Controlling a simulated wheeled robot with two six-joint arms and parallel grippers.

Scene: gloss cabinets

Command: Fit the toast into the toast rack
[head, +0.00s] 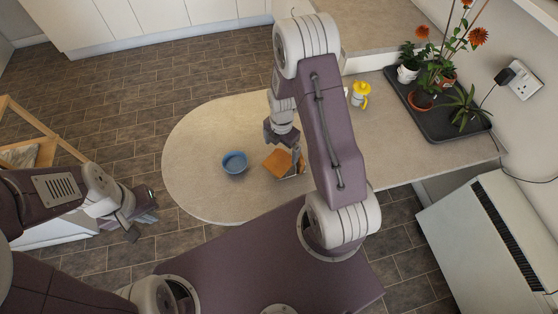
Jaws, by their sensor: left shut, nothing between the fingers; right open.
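An orange-brown slice of toast (277,163) is on the rounded end of the worktop, right of the blue bowl. A thin light edge and a small brown piece show at its right, partly behind my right arm. I cannot clearly make out the toast rack, nor tell whether the toast touches it. My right gripper (282,139) is open, pointing down just above and behind the toast, with nothing visibly held. My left gripper (144,220) is shut and empty, out over the floor to the left of the worktop.
A blue bowl (235,162) stands on the worktop (205,130) left of the toast. A yellow-and-white cup-like item (360,94) and a dark tray (440,120) with potted plants are further back right. The worktop's left end is clear.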

